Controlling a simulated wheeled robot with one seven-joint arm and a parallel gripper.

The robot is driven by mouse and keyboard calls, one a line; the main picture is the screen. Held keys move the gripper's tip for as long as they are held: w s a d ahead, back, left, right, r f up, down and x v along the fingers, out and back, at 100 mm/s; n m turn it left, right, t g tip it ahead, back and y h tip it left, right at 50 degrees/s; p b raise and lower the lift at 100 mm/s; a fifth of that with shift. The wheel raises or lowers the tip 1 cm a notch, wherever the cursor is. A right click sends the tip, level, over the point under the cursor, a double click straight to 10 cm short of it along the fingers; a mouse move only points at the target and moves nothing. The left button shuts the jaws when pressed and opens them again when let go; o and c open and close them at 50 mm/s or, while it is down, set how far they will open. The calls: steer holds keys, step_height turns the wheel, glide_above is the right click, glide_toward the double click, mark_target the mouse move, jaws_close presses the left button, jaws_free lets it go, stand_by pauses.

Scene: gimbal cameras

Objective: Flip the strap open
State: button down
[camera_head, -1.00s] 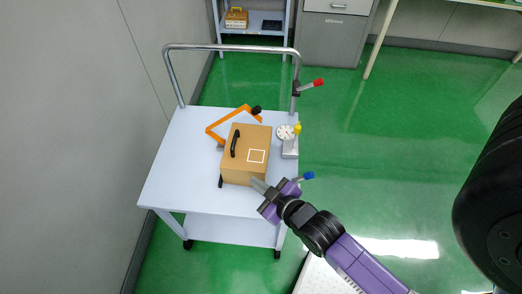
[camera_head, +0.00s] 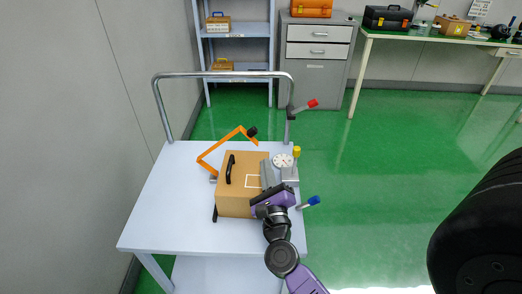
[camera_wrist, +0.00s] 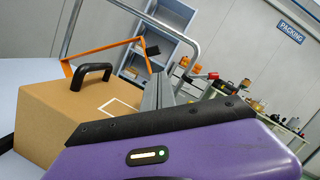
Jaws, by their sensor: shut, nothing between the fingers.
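The orange strap (camera_head: 219,144) is a bent, bar-like piece with a black knob (camera_head: 251,132) near its far end. It stands up behind the brown box (camera_head: 232,205) and does not lie across the box top. The strap also shows in the wrist view (camera_wrist: 103,44), rising behind the box's black handle (camera_wrist: 91,74). My gripper (camera_head: 267,172) is shut and empty at the right side of the box, its fingers pointing toward the back of the cart. In the wrist view the fingers (camera_wrist: 156,88) stand right of the white square outline. Whether they touch the box cannot be told.
The box stands on a pale cart (camera_head: 165,215) with a metal rail (camera_head: 160,105). A dial gauge (camera_head: 282,161) with a yellow-topped block, a red-tipped lever (camera_head: 312,103) and a blue-tipped lever (camera_head: 313,200) are close on the right. The cart's left side is clear.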

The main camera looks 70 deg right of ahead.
mark_target(257, 132)
steer(key=p+x, duration=0.1)
steer(key=x, duration=0.8)
steer(key=shift+w+d, duration=0.2)
steer(key=shift+d, duration=0.15)
steer(key=shift+w+a+r+n+p, duration=0.2)
steer(key=shift+w+r+n+p, duration=0.15)
steer(key=shift+r+p, duration=0.45)
steer(key=w+a+r+n+y+p, duration=0.1)
steer(key=w+a+r+n+p, duration=0.15)
steer(key=w+p, duration=0.4)
steer(key=w+a+r+n+y+p, duration=0.1)
steer(key=w+a+r+n+p, duration=0.2)
steer(key=p, duration=0.6)
steer(key=w+a+f+n+p, duration=0.1)
steer(key=w+a+n, duration=0.1)
steer(key=w, duration=0.4)
steer(key=w+a+f+n+y+p, duration=0.1)
steer(key=w+a+f+n+p, duration=0.1)
steer(key=w+n, duration=0.3)
steer(key=shift+w+n+g+p, duration=0.3)
steer(key=shift+w, duration=0.85)
steer(key=shift+a, duration=0.1)
